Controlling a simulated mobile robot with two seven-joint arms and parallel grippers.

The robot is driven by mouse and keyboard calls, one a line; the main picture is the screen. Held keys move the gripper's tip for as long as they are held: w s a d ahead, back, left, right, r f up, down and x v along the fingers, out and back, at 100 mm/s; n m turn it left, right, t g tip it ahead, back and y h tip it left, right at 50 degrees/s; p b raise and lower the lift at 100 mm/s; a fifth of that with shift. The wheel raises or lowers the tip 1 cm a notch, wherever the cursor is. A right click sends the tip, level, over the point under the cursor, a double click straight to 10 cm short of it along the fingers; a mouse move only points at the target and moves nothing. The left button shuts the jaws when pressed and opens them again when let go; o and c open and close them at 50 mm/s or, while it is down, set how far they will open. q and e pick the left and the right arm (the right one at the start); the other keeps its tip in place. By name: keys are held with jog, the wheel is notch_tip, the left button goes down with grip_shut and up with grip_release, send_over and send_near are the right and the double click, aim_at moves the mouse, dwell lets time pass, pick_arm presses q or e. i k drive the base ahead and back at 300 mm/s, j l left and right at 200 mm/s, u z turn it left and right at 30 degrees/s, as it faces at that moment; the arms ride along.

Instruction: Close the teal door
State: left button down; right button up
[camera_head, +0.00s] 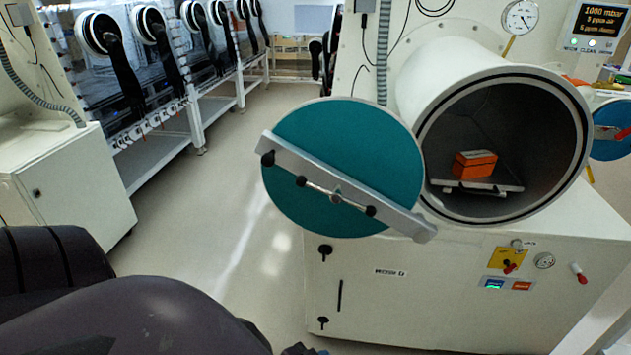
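The teal door (352,135) is a round disc with a grey bar (395,208) and a handle with black knobs (335,195) across its face. It stands open to the left of the round white chamber (470,80), and the chamber's mouth is uncovered. An orange box (475,164) rests on a tray (497,190) inside the chamber. My dark arm crosses the lower left, below the door and apart from it. A small dark part shows at the bottom edge, but I cannot make out either gripper's fingers.
A white cabinet (420,300) with a yellow valve plate (508,260) and a red knob (576,268) stands under the chamber. Another white cabinet (75,185) is at the left. Gloveboxes (150,70) line the back left. The floor (205,225) between is clear.

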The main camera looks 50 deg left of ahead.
aim_at(359, 145)
jog(key=u, duration=1.25)
jog(key=i+l+z, duration=0.15)
jog(key=z, duration=0.25)
